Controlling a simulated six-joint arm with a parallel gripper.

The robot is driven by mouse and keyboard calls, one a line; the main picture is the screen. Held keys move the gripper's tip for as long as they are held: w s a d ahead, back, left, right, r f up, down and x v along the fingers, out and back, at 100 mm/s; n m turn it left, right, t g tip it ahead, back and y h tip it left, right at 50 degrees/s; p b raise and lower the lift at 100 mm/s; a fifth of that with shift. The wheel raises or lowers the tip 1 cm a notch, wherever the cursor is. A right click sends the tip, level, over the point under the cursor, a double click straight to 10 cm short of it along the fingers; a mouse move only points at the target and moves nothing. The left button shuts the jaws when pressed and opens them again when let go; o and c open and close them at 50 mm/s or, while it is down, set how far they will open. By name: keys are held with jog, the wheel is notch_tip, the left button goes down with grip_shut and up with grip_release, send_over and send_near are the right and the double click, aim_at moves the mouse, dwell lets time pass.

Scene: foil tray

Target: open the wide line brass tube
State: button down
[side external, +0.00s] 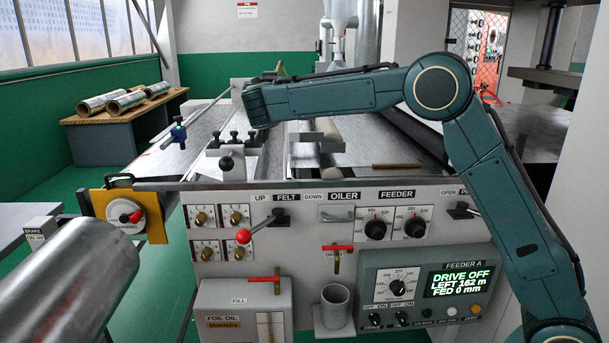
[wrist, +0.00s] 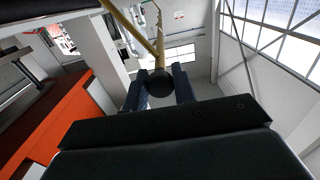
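In the wrist view, brass-coloured tubes (wrist: 159,42) run up from a dark round knob (wrist: 160,84). My gripper (wrist: 159,78) has one blue finger on each side of this knob. The fingers are apart, with the knob filling most of the gap; whether they press on it I cannot tell. In the side view, a small brass piece (side external: 281,69) shows at the far side of the machine, just beyond the end of my arm. My fingers are mostly hidden there. Which brass tube is the wide line, and whether it is open, I cannot tell.
A brass-coloured rod (side external: 397,165) lies on the machine top. The front panel (side external: 300,230) carries knobs, a red-ball lever (side external: 244,236) and red-handled taps (side external: 337,248). The feeder display (side external: 461,279) reads DRIVE OFF.

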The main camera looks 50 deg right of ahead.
jog(key=m, duration=0.1)
jog(key=s+d+r+m, duration=0.1)
jog(key=shift+s+d+m, duration=0.3)
dwell(0.3)
jog(key=c, duration=1.2)
grip_release()
jog(key=shift+s+a, duration=0.1)
jog(key=v, duration=1.3)
jog(key=shift+s+a, duration=0.2)
